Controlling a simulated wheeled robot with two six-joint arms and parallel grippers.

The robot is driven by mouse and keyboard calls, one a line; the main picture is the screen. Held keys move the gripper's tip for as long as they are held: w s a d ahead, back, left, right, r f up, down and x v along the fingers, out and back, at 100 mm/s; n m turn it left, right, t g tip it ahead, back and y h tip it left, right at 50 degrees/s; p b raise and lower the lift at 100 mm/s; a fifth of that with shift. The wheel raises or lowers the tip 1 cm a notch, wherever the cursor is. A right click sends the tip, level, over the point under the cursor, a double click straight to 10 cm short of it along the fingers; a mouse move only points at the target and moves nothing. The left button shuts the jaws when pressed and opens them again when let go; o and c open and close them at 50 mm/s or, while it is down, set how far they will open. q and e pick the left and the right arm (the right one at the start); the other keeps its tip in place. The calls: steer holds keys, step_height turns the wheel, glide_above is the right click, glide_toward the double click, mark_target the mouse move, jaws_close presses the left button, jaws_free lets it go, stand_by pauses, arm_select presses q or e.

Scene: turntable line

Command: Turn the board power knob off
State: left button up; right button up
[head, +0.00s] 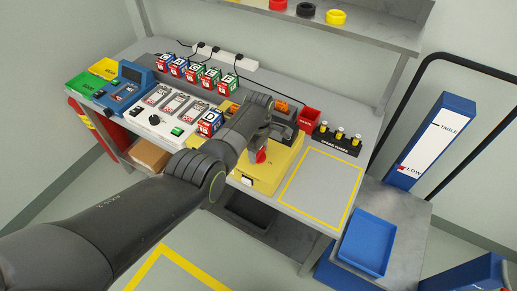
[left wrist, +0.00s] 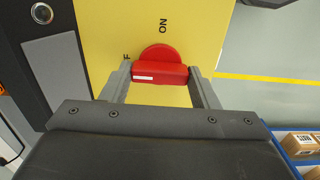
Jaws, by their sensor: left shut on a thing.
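The red power knob (head: 261,156) is on the yellow board (head: 262,183). In the left wrist view the knob (left wrist: 160,54) has a raised bar lying sideways across the picture, with a white mark on its left part. My left gripper (left wrist: 160,76) is shut on the knob's bar, one finger at each end. My right gripper is not in view.
A yellow-outlined area (head: 320,182) lies empty to the right of the board. A row of spare fuses (head: 339,137) and a red bin (head: 309,118) stand behind it. Lettered boxes, a white panel (head: 166,117) and a blue device (head: 125,93) are on the left.

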arm_select(q)
steer(key=shift+w+r, duration=0.1)
stand_by(0.4)
steer(key=o, duration=1)
steer(key=shift+r, duration=0.1)
steer(key=shift+r, duration=0.25)
step_height(320, 180, up, 5)
steer(key=shift+p, duration=0.5)
step_height(320, 180, up, 12)
steer(key=shift+f+b, duration=0.15)
steer(key=shift+b, duration=0.8)
